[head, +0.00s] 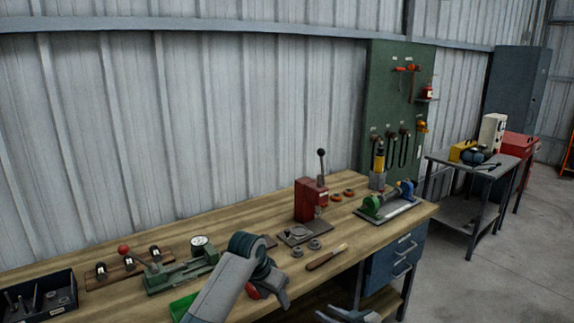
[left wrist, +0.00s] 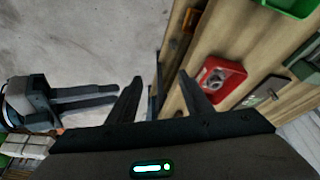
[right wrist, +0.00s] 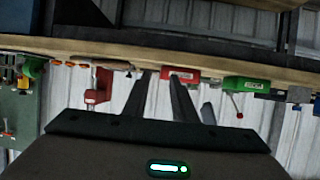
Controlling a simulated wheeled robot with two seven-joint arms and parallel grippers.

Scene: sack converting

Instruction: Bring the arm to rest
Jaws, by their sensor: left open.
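A grey arm link of mine (head: 230,285) rises from the bottom of the head view in front of the bench and bends at a dark joint. My right gripper (left wrist: 118,94) shows at the left of that view over the floor, fingers apart. In the right wrist view my right gripper (right wrist: 160,74) is open and empty, with the bench beyond its tips.
The wooden bench (head: 140,232) carries a red press (head: 308,200), a green fixture (head: 180,270), a dark bin (head: 40,298) and a green tray (head: 183,306). A red tray (left wrist: 236,74) lies near my left gripper. The concrete floor (left wrist: 80,40) beside the bench is clear.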

